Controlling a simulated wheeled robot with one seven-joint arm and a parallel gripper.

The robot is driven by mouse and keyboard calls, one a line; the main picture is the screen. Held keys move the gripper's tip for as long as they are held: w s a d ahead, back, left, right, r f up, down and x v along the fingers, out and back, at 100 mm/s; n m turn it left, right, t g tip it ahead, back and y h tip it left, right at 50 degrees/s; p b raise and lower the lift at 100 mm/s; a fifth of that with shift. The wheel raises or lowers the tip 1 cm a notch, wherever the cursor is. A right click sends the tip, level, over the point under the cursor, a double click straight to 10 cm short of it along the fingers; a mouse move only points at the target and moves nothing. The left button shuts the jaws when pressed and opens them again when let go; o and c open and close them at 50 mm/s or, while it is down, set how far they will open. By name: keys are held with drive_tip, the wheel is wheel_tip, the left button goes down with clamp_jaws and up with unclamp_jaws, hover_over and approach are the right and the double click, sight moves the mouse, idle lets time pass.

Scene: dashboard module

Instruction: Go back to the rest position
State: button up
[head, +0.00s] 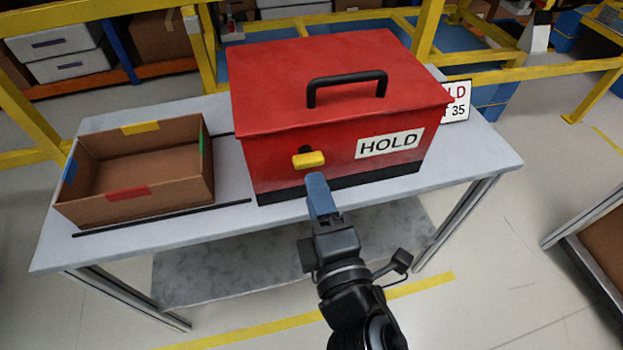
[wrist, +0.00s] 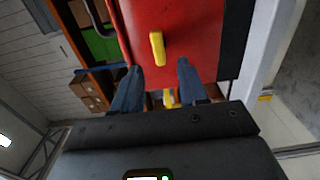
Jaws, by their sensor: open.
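My gripper (head: 319,190) is in front of the red box (head: 320,85), just below its yellow latch (head: 309,160) in the head view. In the wrist view, my gripper (wrist: 157,78) shows two blue fingers spread apart with nothing between them. The yellow latch (wrist: 157,48) lies beyond the fingertips on the red face, with a visible gap. The red box has a closed lid, a black handle (head: 346,82) on top and a HOLD label on its front.
An open cardboard box (head: 135,195) with coloured tape stands at the left of the grey table (head: 465,165). A thin black strip (head: 160,218) lies before it. A sign (head: 457,100) is partly hidden behind the red box.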

drive_tip(key=shift+v, duration=0.9)
drive_tip(key=s+d+f+m+g+h, duration=0.1)
drive_tip(key=s+d+f+m, duration=0.1)
drive_tip(key=s+d+m, duration=0.4)
drive_tip(key=s+d+f+m+g+h, duration=0.1)
drive_tip(key=s+d+f+m, duration=0.25)
drive_tip(key=s+d, duration=0.4)
drive_tip(key=s+d+r+m+h, duration=0.1)
drive_tip(key=s+d+r+m, duration=0.2)
drive_tip(key=s+m, duration=0.3)
drive_tip(key=s+d+r+m+h, duration=0.2)
drive_tip(key=s+m, duration=0.4)
drive_tip(key=s, duration=0.3)
drive_tip(key=shift+d+r+g, duration=0.3)
drive_tip(key=shift+d+r, duration=0.45)
drive_tip(key=shift+d, duration=0.45)
